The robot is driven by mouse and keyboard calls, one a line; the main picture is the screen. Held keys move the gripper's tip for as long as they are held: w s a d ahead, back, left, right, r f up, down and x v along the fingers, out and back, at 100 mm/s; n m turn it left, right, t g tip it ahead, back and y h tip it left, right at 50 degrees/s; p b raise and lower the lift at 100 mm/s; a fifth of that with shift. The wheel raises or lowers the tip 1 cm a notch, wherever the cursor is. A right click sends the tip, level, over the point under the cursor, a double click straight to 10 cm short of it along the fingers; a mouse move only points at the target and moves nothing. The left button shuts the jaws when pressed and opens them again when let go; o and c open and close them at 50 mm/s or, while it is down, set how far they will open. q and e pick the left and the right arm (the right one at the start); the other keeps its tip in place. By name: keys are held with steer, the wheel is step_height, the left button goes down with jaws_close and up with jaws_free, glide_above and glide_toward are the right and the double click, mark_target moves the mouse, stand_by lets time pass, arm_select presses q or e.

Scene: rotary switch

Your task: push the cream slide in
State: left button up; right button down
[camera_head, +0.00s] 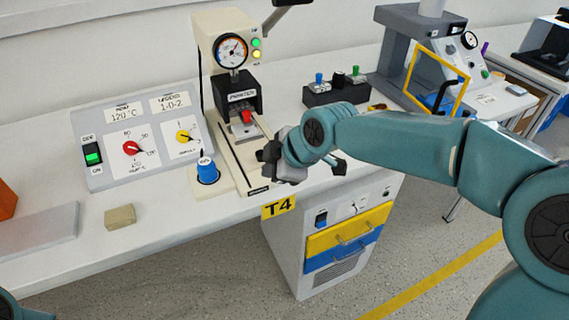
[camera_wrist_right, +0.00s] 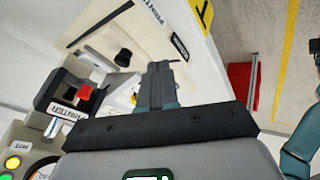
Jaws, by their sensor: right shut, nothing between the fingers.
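The cream press (camera_head: 222,30) has a gauge, a black head marked PRINTER (camera_head: 238,95) and a red block (camera_head: 247,117) under it. A narrow cream strip (camera_head: 262,127), which looks like the slide, runs from below the head toward my right gripper (camera_head: 268,163). The gripper hides its near end. My right gripper is shut and empty, low over the front of the press's base; I cannot tell whether it touches the slide. In the right wrist view its closed fingers (camera_wrist_right: 160,80) lie in front of the cream base (camera_wrist_right: 110,25). My left gripper is out of view.
A blue knob (camera_head: 207,172) stands left of the base, beside a grey dial panel (camera_head: 150,160). A tan block (camera_head: 120,216) lies at the table's front left. A black box with small levers (camera_head: 337,92) stands behind my right arm. Bare white table lies between.

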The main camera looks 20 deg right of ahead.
steer(key=shift+x, duration=1.05)
steer(key=shift+w+d+r, duration=0.1)
steer(key=shift+w+d, duration=0.1)
steer(key=shift+w, duration=0.4)
steer(key=shift+w+d+r, duration=0.1)
steer(key=shift+w+d, duration=0.05)
steer(key=shift+w, duration=0.45)
steer(key=shift+w+d, duration=0.15)
steer(key=shift+w, duration=0.45)
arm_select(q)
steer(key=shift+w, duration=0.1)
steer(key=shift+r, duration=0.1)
arm_select(e)
steer(key=shift+w, duration=0.1)
